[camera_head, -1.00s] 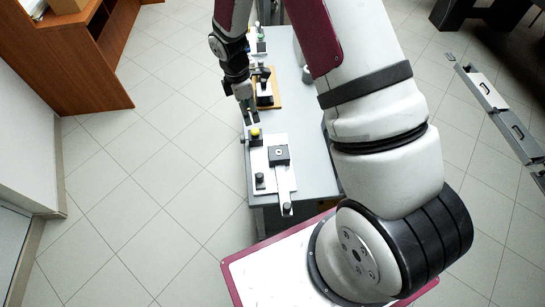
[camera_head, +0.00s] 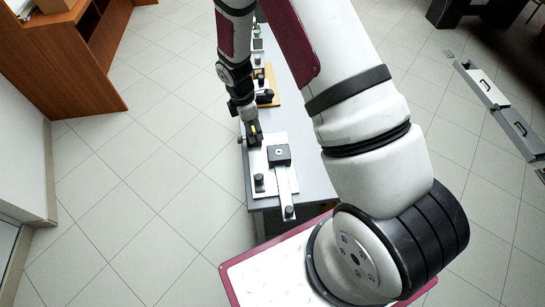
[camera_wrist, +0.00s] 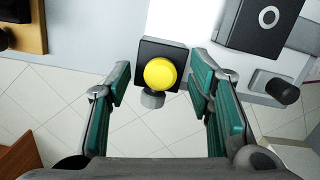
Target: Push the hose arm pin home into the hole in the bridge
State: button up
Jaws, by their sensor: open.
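A round yellow knob (camera_wrist: 160,73) sits on a black square block (camera_wrist: 151,48) in the wrist view, with a grey round knob (camera_wrist: 152,99) at the block's lower edge. Only a sliver of yellow shows beside my gripper (camera_head: 254,131) in the head view. My gripper's green-padded fingers (camera_wrist: 163,92) are open, one on each side of the yellow knob and apart from it. I cannot tell for certain which part is the hose arm pin or the bridge. No hole is visible under the yellow knob.
A white plate (camera_head: 265,183) on the grey table (camera_head: 317,183) carries a black block (camera_head: 279,153) and a black knob (camera_head: 259,181). A narrow bar (camera_head: 286,190) passes beyond the plate's front edge. An orange board (camera_head: 273,80) with fittings lies farther back. Floor is clear at left.

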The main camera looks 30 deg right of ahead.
grip_shut()
jog(key=shift+r, duration=0.15)
jog(key=shift+r+p, duration=2.15)
jog(key=shift+r, duration=1.7)
jog(key=shift+s, duration=0.1)
